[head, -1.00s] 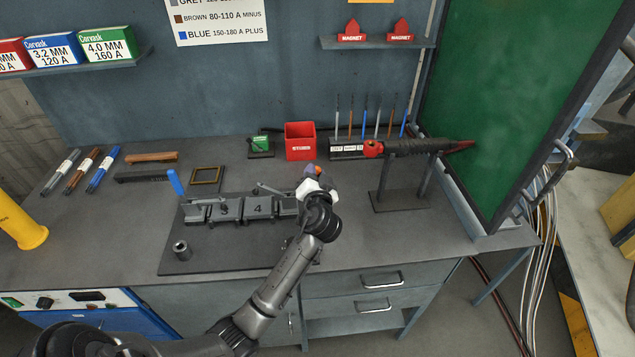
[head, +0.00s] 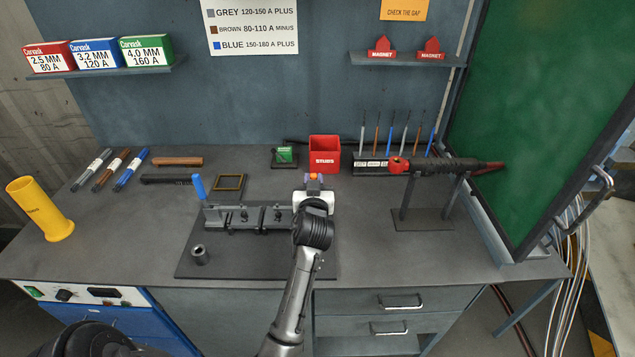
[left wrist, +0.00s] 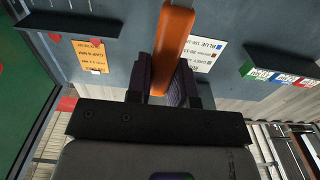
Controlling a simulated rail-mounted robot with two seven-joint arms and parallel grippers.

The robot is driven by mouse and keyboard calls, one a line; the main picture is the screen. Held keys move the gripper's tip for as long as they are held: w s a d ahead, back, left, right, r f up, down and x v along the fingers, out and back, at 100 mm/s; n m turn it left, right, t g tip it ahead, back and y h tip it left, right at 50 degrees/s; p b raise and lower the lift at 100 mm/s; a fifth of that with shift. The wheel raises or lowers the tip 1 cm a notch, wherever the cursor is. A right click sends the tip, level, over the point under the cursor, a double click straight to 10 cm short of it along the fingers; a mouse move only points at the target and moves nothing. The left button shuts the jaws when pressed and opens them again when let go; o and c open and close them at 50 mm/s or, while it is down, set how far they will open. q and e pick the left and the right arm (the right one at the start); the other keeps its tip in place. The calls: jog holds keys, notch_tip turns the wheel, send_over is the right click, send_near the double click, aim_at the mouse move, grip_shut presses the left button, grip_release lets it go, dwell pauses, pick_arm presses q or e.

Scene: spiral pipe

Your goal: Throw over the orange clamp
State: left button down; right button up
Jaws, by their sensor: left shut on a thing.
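The orange clamp's handle (left wrist: 173,45) stands between the two fingers of my left gripper (left wrist: 165,85) in the left wrist view. The gripper is shut on it. In the head view my left gripper (head: 314,188) is at the right end of the dark clamp fixture (head: 250,220), with a small bit of orange (head: 313,177) showing at its tip. The gripper and wrist hide the clamp's base and the fixture's right end. A blue clamp handle (head: 198,187) stands upright at the fixture's left end. My right gripper is out of view.
A red stubs box (head: 324,155) stands behind the gripper. A torch-like tool on a stand (head: 430,165) and a rod rack (head: 372,168) are to the right. A dark cylinder (head: 199,254) stands on the baseplate at front left. The bench between fixture and stand is clear.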

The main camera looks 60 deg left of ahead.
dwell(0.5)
pick_arm(q)
jog(key=c, duration=1)
grip_release()
jog(key=shift+s+a, duration=0.1)
jog(key=shift+s, duration=0.1)
jog(key=shift+w, duration=0.15)
